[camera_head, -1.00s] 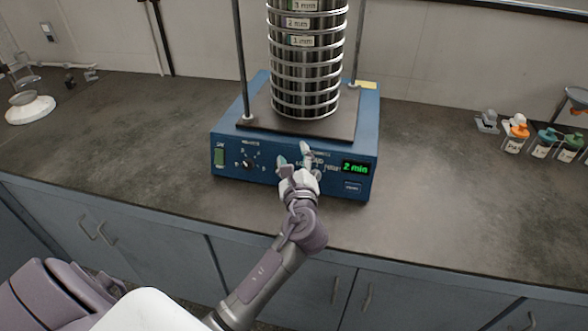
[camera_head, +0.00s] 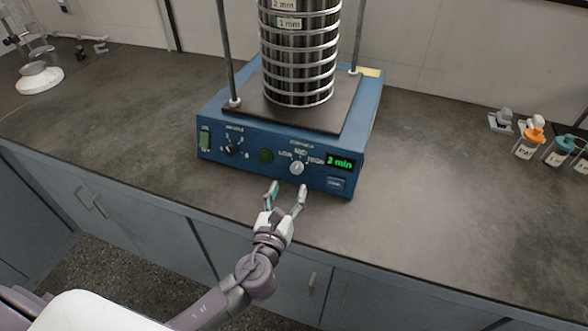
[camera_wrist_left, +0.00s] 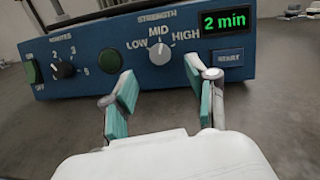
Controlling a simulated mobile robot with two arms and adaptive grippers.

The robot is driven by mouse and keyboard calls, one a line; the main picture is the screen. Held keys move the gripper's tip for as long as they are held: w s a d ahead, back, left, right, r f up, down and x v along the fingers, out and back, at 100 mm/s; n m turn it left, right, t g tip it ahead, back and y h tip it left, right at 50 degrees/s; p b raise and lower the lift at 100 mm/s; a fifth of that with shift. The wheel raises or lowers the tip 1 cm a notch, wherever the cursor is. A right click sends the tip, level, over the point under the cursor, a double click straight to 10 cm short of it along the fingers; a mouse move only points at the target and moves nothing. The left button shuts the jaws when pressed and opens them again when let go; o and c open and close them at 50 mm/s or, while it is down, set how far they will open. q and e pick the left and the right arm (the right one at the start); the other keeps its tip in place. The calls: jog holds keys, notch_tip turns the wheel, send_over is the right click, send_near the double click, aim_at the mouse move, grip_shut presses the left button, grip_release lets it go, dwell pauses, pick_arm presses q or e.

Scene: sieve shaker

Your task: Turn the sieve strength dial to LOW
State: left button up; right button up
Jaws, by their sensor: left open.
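The blue sieve shaker (camera_head: 230,120) stands on the dark counter. Its pale strength dial (camera_head: 297,167) sits on the front panel below the LOW, MID and HIGH labels. In the left wrist view the strength dial (camera_wrist_left: 162,66) appears to point up toward MID; LOW is to its left. My left gripper (camera_head: 287,191) is open and empty, in front of the panel and just below the dial, apart from it. In the left wrist view the two fingers of my left gripper (camera_wrist_left: 167,92) lie left and right below the dial. My right gripper is not in view.
A minutes dial (camera_wrist_left: 64,68), a green round button (camera_wrist_left: 110,61), a green switch (camera_wrist_left: 30,72) and a START button (camera_wrist_left: 228,58) share the panel. The green display (camera_head: 341,163) reads 2 min. Sieves (camera_head: 298,60) stand on top. Bottles (camera_head: 530,140) stand at right.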

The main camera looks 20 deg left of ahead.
aim_at(296, 170)
pick_arm(q)
jog(key=w, duration=0.6)
jog(key=shift+a, duration=0.15)
jog(key=shift+w, duration=0.45)
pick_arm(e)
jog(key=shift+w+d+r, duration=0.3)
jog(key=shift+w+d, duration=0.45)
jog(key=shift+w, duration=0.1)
pick_arm(q)
grip_shut()
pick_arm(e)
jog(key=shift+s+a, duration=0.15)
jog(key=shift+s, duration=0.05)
